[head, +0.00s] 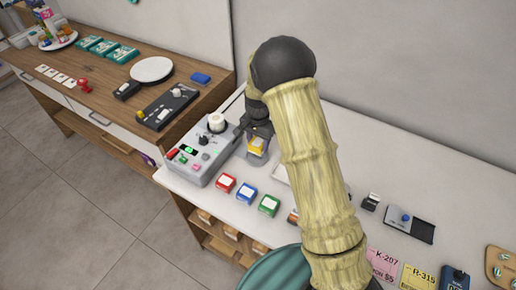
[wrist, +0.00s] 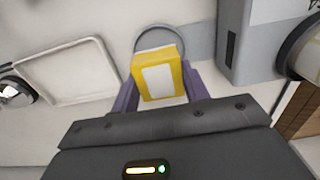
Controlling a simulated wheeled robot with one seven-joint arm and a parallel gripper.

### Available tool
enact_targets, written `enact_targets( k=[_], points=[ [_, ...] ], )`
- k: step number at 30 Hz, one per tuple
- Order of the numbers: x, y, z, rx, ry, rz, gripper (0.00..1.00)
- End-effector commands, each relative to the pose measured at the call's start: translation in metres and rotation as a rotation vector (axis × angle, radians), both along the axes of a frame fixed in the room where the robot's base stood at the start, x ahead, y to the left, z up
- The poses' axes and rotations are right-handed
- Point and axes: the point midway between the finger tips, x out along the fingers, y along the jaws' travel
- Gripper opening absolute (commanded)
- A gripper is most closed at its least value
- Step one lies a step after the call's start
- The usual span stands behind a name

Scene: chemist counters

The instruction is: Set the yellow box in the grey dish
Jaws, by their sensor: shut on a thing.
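The yellow box (head: 257,145) with a white label is held in my gripper (head: 258,148) above the white counter. In the wrist view the yellow box (wrist: 175,55) sits between the two purple fingers of my gripper (wrist: 160,90), which is shut on it. A round grey dish (wrist: 196,43) shows just behind the box in the wrist view, partly hidden by it. I cannot tell whether the box touches the dish. In the head view the dish is mostly hidden by my gripper and the box.
A grey device with buttons (head: 196,158) stands close on the left of my gripper. Red (head: 225,183), blue (head: 246,192) and green (head: 269,205) boxes lie in front. A white tray (wrist: 62,50) lies beside the dish. A wall runs behind the counter.

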Motion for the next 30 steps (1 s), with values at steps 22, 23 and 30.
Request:
enact_targets(
  k=[22, 23, 30],
  points=[
    [0.000, 0.001, -0.041, 0.000, 0.000, 0.002, 0.21],
    [0.000, 0.001, -0.042, 0.000, 0.000, 0.001, 0.21],
    [0.000, 0.001, -0.043, 0.000, 0.000, 0.002, 0.65]
  ],
)
